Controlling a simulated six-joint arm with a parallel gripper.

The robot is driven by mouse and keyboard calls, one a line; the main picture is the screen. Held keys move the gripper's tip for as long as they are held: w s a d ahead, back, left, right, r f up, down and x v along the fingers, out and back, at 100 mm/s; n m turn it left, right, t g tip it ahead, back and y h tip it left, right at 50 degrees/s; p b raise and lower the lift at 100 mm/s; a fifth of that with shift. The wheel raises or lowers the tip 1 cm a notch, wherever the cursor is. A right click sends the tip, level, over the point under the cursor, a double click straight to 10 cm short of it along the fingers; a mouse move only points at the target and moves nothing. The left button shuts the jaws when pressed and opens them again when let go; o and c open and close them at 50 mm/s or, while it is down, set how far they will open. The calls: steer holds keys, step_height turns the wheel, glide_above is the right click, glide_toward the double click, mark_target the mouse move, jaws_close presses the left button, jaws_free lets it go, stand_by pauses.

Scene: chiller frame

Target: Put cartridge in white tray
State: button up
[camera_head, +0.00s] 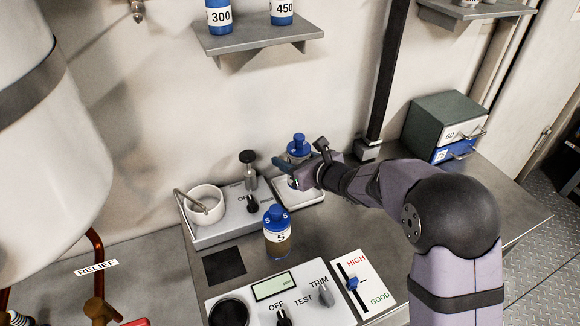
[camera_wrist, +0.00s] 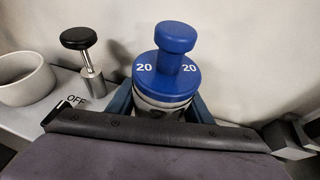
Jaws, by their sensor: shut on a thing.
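A cartridge with a blue knobbed cap (camera_head: 298,142) is at the back of the bench. Its cap reads 20 in the wrist view (camera_wrist: 168,80). My gripper (camera_head: 292,167) is shut on its body, with one blue finger on each side in the wrist view (camera_wrist: 160,106). The cartridge looks upright. The white tray (camera_head: 306,198) lies directly below my gripper in the head view. My gripper hides the cartridge's lower part, so I cannot tell whether its base touches the tray.
A blue-capped bottle marked 5 (camera_head: 277,233) stands in front. Left of the tray are a white cup (camera_head: 205,205) and a black-knobbed plunger (camera_head: 248,170). A control panel (camera_head: 285,302) is at the front. A drawer box (camera_head: 441,125) stands right. A shelf (camera_head: 258,38) hangs above.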

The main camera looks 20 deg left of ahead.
steer(key=shift+f, duration=1.55)
steer(key=shift+w+a+f+p, duration=0.1)
steer(key=shift+a+f+p, duration=0.05)
steer(key=shift+f+p, duration=0.25)
steer(key=shift+f+b, duration=0.25)
steer(key=shift+b, duration=0.1)
steer(key=o, duration=1.2)
steer(key=shift+o, duration=0.2)
steer(key=shift+r, duration=0.1)
steer(key=shift+r+p, duration=0.1)
steer(key=shift+p, duration=0.2)
steer(key=shift+r, duration=0.15)
steer(key=b+v, duration=0.1)
steer(key=v, duration=1.1)
